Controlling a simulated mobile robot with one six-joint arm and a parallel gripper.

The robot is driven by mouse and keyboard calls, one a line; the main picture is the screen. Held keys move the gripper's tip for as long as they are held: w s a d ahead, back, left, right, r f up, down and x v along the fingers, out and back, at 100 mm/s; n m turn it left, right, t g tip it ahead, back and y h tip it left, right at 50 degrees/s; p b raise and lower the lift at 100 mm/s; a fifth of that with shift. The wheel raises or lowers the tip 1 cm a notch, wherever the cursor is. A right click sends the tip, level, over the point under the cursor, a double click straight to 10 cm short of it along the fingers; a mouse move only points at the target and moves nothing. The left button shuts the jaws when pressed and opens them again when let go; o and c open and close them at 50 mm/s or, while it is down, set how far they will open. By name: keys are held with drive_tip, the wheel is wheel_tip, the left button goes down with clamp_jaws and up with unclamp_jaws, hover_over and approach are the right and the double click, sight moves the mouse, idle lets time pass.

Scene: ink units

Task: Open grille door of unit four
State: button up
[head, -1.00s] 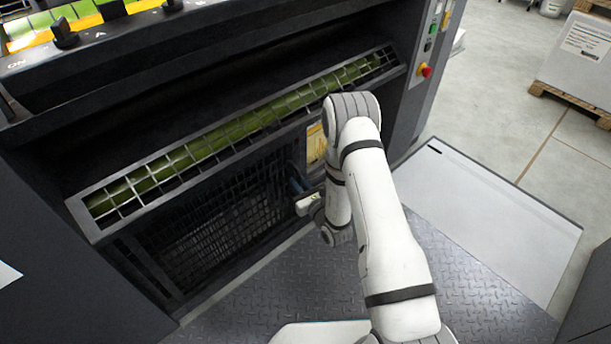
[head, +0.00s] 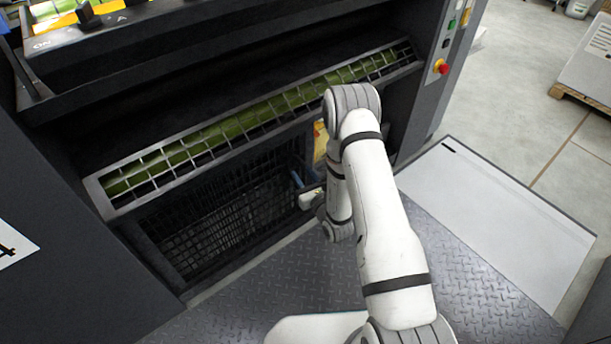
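A plate with a "4" (head: 14,246) is on the dark panel at the left of the head view. Beside it, low in the press unit, is a dark wire-mesh grille (head: 215,230); I cannot tell whether it stands ajar. Above it runs a sloping silver-framed grille (head: 150,177) with a green roller behind it. My gripper (head: 308,197) is low at the right end of the dark mesh, partly hidden by my white arm. Its fingertips are too small and dark to tell open from shut, or whether they touch the mesh. A small blue part (head: 297,176) shows just above it.
A diamond-plate step (head: 235,300) lies in front of the unit. A pale floor plate (head: 490,215) is to the right. A red stop button (head: 441,67) sits on the unit's right post. A pallet (head: 580,100) with a box stands at the far right. The aisle floor is clear.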

drive_tip(key=shift+s, duration=0.1)
drive_tip(key=p+v, duration=0.2)
drive_tip(key=v, duration=0.5)
drive_tip(key=shift+s, duration=0.3)
drive_tip(key=shift+d, duration=0.1)
